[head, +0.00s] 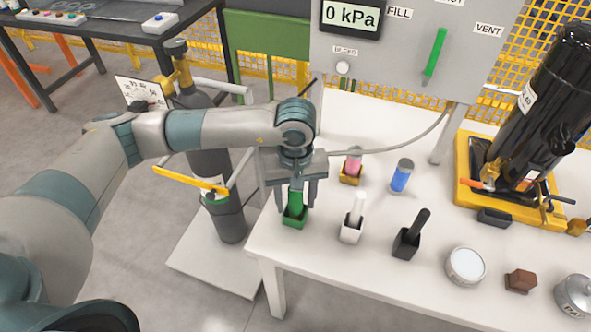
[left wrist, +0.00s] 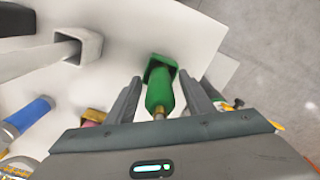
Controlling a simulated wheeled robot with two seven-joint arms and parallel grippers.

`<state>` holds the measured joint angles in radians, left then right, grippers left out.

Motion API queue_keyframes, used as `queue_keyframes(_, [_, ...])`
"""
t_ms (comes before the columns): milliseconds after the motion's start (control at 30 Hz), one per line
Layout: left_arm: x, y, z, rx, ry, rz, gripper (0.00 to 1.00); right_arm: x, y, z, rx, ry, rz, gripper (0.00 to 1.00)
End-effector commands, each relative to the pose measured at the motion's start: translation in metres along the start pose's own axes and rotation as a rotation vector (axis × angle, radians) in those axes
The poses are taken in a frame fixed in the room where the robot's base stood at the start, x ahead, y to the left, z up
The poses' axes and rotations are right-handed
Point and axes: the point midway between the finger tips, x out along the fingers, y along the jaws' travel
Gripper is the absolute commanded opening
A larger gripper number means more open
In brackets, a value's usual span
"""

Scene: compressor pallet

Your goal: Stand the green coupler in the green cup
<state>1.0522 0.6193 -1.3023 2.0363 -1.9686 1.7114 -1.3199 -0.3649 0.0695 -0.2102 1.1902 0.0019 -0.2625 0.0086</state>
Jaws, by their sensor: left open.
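The green coupler (head: 296,198) stands in the green cup (head: 294,218) near the left end of the white table in the head view. In the left wrist view, the coupler (left wrist: 160,92) shows its brass tip toward the camera, and the green cup (left wrist: 162,62) is at its far end. My left gripper (head: 296,200) is above the cup, pointing down, with its fingers on either side of the coupler. In the left wrist view the left gripper's fingers (left wrist: 163,95) are spread, with gaps between them and the coupler. My right gripper is not in view.
A white cup (head: 351,232) and a black cup (head: 406,244) hold parts to the right. A yellow cup with a pink part (head: 352,170) and a blue cylinder (head: 401,176) stand behind. The grey panel (head: 400,70) rises at the back. The table's front strip is clear.

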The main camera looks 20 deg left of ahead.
Motion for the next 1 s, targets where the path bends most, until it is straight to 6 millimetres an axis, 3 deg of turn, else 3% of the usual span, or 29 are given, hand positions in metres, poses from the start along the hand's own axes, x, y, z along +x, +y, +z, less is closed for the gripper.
queue_keyframes(267, [0.000, 0.000, 0.000, 0.000, 0.000, 0.000, 0.48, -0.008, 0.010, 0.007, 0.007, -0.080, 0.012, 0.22])
queue_keyframes(1000, [-0.145, 0.001, -0.001, 0.001, 0.004, 0.003, 0.48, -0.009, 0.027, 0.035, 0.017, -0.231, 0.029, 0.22])
